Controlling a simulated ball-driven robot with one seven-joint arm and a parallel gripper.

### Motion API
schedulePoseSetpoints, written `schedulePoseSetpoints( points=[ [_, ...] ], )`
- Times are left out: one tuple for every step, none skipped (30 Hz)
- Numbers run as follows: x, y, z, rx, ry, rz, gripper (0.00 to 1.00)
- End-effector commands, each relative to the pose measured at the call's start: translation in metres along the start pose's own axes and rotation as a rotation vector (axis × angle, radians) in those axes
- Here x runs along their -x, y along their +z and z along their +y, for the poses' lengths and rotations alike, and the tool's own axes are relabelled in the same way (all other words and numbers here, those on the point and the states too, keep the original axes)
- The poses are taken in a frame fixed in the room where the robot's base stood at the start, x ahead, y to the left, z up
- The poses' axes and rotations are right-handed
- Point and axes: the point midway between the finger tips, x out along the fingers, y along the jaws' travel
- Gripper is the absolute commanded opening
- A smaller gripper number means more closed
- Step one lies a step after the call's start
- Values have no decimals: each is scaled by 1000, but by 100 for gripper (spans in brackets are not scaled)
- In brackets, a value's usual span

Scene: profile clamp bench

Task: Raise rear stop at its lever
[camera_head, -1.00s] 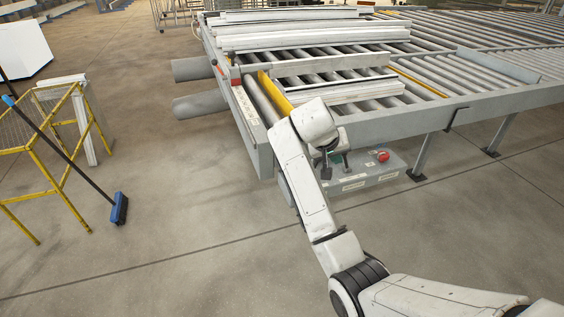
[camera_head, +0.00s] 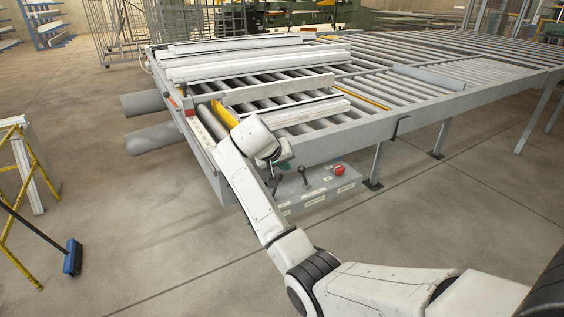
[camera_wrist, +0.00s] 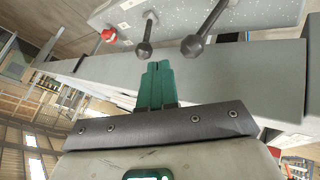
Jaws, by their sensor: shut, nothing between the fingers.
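Two levers with dark round knobs stand on a grey control box (camera_head: 312,198) below the near edge of the roller bench. One lever (camera_head: 304,174) stands clear in the head view; the other (camera_head: 274,186) is close to my wrist. Both knobs show in the wrist view, a left lever (camera_wrist: 145,47) and a right lever (camera_wrist: 196,44). My gripper (camera_wrist: 157,68) has green fingers, shut and empty, with their tips close to the left knob; I cannot tell if they touch. In the head view my gripper (camera_head: 286,156) is mostly hidden by my wrist. I cannot tell which lever is the rear stop's.
A red button (camera_head: 339,170) sits on the box beside the levers. The roller bench (camera_head: 340,149) carries white profiles (camera_head: 258,64) and a yellow plate (camera_head: 225,115). A blue broom (camera_head: 73,257) and yellow frame stand at left. The floor in front is clear.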

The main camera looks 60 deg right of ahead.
Motion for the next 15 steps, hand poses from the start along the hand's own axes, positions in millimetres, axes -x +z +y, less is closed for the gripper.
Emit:
schedulePoseSetpoints(
  points=[
    [-9,0,1,1,2,-4,0],
    [-14,1,1,2,1,-4,0],
    [-22,0,1,2,1,-4,0],
    [-27,0,1,2,1,-3,0],
    [-31,0,1,1,1,-4,0],
    [-37,0,1,1,0,-3,0],
    [-41,0,1,1,0,-3,0],
    [-45,0,1,1,1,-3,0],
    [-49,0,1,1,1,-2,0],
    [-52,0,1,1,1,-2,0],
    [-55,0,1,1,1,-2,0],
    [-57,0,0,1,0,-1,0],
    [-59,0,0,0,0,0,0],
    [-60,0,0,0,-1,0,0],
    [-61,0,0,0,-1,0,0]
  ],
)
